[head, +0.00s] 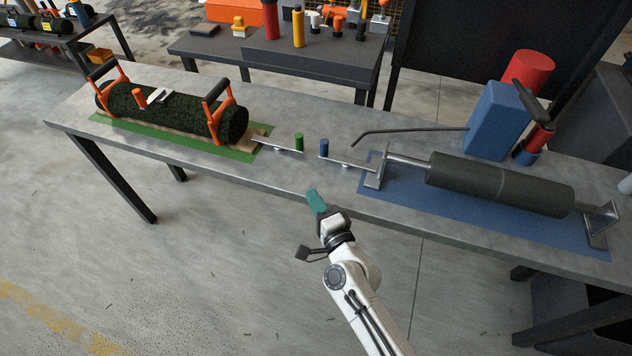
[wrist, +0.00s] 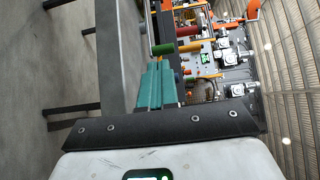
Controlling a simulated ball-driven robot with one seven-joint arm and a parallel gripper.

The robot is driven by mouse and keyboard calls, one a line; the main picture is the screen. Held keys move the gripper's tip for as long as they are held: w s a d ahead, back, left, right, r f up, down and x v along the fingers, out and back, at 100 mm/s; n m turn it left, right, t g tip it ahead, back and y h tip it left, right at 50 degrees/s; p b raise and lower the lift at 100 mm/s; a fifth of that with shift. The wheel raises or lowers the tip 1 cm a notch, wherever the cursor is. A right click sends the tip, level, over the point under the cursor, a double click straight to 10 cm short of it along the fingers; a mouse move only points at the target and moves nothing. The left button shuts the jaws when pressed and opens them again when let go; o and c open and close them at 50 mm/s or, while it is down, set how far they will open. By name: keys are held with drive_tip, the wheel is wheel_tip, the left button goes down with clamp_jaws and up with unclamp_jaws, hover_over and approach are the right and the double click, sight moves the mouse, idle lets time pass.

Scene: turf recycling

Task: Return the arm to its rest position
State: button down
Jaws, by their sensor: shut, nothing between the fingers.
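My gripper (head: 314,199) has teal fingers that are shut with nothing between them. In the head view it is in front of the middle of the long grey table (head: 309,176), near its front edge, with my white arm reaching up from the bottom. In the wrist view the teal fingers (wrist: 156,84) point away from the camera, and the table (wrist: 125,45) shows on its side beside them. Whether the fingertips touch the table edge cannot be told.
A dark turf roll (head: 175,112) with orange handles lies on a green mat (head: 225,152) at left. A grey roller (head: 500,183) rests on a blue mat (head: 400,208) at right. Small green (head: 299,142) and blue (head: 323,148) cylinders stand between. A blue canister (head: 493,120) stands behind.

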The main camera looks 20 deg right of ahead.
drive_tip(key=shift+s+a, duration=0.1)
drive_tip(key=shift+s, duration=0.1)
drive_tip(key=s+d+f+n+g+y, duration=0.1)
drive_tip(key=s+f+n+g, duration=0.1)
drive_tip(key=s+n+g, duration=0.35)
drive_tip(key=s+d+f+n+g+y, duration=0.1)
drive_tip(key=s+d+f+n+g, duration=0.15)
drive_tip(key=s+n, duration=0.5)
drive_tip(key=s+d+r+n+g+h, duration=0.1)
drive_tip(key=s+d+g, duration=0.3)
drive_tip(key=s, duration=0.6)
drive_tip(key=s+d+r+n+g+h, duration=0.1)
drive_tip(key=s+d+g+h, duration=0.3)
drive_tip(key=s, duration=0.7)
drive_tip(key=d+r, duration=0.1)
drive_tip(key=d, duration=0.1)
drive_tip(key=shift+s+d+n+g, duration=0.15)
drive_tip(key=shift+d+n+g, duration=0.15)
drive_tip(key=shift+d+g, duration=0.1)
